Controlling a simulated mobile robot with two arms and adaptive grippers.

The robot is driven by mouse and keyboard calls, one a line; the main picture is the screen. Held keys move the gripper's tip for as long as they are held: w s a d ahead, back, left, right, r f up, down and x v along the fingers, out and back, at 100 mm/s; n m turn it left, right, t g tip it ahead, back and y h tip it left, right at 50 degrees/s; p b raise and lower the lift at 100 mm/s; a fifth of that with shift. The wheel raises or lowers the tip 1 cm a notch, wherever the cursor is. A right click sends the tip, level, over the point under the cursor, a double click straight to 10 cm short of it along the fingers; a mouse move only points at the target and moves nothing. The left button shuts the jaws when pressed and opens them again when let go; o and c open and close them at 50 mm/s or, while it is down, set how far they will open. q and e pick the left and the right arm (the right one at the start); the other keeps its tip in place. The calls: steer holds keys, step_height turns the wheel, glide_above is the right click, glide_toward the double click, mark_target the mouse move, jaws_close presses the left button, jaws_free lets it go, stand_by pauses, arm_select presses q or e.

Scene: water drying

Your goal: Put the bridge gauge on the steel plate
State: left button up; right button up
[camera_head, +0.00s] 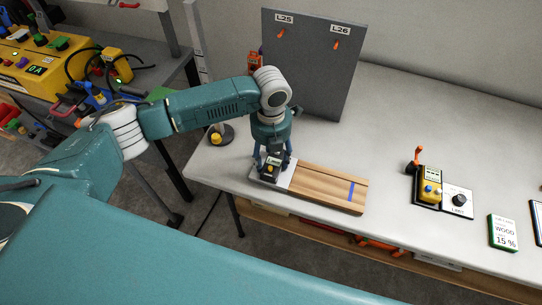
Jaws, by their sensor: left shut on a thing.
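My left gripper (272,161) points down over the left end of a wooden board. It is shut on a small dark block with a yellow spot, which looks like the bridge gauge (270,171). The light grey steel plate (286,179) lies at the board's left end, partly hidden by the gripper and gauge. The gauge is over or on the plate; I cannot tell whether it touches. My right gripper is not in view.
The wooden board (325,187) has a blue stripe near its right end. A grey upright panel (310,70) marked L25 and L26 stands behind. A yellow device (429,187), a dial plate (458,201) and a WOOD card (503,232) lie right. The white table (420,120) is clear mid-back.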

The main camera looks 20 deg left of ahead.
mark_target(271, 159)
arm_select(q)
steer(key=shift+f, duration=0.15)
steer(key=o, duration=1.3)
steer(key=shift+o, duration=0.3)
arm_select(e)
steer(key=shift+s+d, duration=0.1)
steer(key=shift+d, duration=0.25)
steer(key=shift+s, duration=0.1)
arm_select(q)
step_height(271, 159, up, 12)
steer(key=b, duration=0.1)
steer(key=shift+r+b, duration=0.2)
steer(key=shift+b, duration=0.15)
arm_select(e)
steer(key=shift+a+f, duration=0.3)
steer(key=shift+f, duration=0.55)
